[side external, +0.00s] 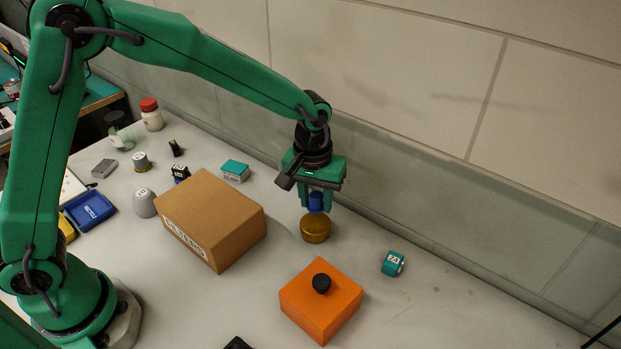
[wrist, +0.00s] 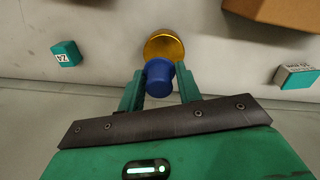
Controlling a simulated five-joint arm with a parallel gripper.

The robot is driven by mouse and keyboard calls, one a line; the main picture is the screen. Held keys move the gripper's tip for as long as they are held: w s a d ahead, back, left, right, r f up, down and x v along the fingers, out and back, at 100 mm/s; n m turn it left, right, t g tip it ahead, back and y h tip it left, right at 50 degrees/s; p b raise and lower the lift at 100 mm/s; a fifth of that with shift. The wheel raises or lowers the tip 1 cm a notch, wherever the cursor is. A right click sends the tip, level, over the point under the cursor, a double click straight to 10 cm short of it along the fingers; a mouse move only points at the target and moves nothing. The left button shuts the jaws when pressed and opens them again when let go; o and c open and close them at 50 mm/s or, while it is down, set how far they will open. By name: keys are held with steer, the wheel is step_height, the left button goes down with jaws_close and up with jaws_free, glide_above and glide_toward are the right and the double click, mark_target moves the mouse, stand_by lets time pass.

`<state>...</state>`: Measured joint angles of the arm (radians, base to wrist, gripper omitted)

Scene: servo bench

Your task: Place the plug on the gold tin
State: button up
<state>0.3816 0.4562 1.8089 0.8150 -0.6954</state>
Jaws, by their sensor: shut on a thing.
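The plug is a small blue tapered piece (side external: 316,201), held between the fingers of my gripper (side external: 318,204). In the wrist view the blue plug (wrist: 159,76) sits between the two green fingers (wrist: 160,88), which are shut on it. The gold tin (side external: 315,230) is a short round tin standing on the bench directly below the plug in the side view. In the wrist view the gold tin (wrist: 164,45) shows just beyond the plug, partly hidden by it. I cannot tell whether the plug touches the tin's top.
A cardboard box (side external: 212,220) stands left of the tin. An orange block with a black knob (side external: 320,305) is in front, and a teal cube (side external: 392,263) lies to the right. A teal-and-white box (side external: 235,171) is behind. The wall runs close behind the tin.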

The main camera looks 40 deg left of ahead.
mark_target(315, 222)
steer(key=shift+w+a+f, duration=0.25)
steer(key=shift+w, duration=0.15)
steer(key=shift+f, duration=2)
steer(key=shift+f, duration=0.1)
steer(key=o, duration=1)
steer(key=r, duration=0.8)
steer(key=s+r, duration=0.1)
steer(key=r, duration=0.3)
steer(key=shift+r, duration=0.1)
